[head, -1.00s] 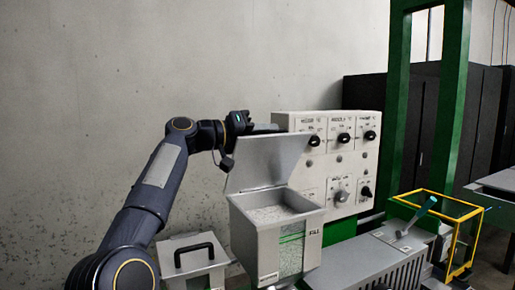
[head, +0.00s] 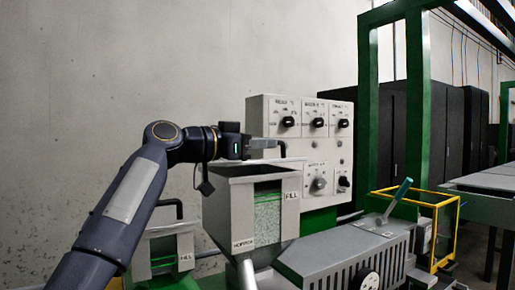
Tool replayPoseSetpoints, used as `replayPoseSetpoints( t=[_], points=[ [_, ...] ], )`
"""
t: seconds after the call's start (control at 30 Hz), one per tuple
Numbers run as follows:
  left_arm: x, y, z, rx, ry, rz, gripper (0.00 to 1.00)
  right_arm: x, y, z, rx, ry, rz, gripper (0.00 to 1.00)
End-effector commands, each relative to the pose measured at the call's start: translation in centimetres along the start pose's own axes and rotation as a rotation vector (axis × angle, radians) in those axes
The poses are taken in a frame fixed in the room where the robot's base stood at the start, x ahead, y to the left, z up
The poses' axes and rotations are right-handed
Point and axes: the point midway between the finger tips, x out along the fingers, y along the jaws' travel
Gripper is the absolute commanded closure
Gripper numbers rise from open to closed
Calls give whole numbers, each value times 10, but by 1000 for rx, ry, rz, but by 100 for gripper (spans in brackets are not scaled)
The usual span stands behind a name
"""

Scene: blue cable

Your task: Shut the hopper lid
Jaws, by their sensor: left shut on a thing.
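The grey metal hopper (head: 229,213) stands left of centre in the head view, with a green-striped FILL window in its front. Its lid (head: 292,159) shows as a thin, nearly edge-on strip just above the hopper's top. Its exact angle is hard to tell, and a dark gap shows beneath it. My left gripper (head: 265,144) reaches in from the left over the hopper's top and is shut on the lid; the contact itself is small and partly hidden. My right gripper is out of view.
A control panel (head: 283,105) with several black knobs stands right behind the hopper. A smaller container with a black handle (head: 176,205) is at lower left. A ribbed grey housing (head: 345,250), a teal-handled lever (head: 400,193), a yellow frame (head: 437,230) and green posts (head: 417,100) are to the right.

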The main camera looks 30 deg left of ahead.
Motion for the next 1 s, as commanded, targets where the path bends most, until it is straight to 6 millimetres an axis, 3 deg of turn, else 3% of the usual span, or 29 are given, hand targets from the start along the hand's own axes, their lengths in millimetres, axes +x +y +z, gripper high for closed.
replayPoseSetpoints(
  t=[0.03,0.2,0.8,0.83,1.0],
  points=[
    [0,2,9,-4,0,1,100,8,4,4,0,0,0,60],
    [0,6,18,-7,0,1,100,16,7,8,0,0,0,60],
    [2,8,25,-11,-9,5,100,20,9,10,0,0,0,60],
    [2,8,26,-11,-10,6,88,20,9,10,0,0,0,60],
    [1,8,24,-11,-6,4,67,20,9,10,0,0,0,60]
  ],
)
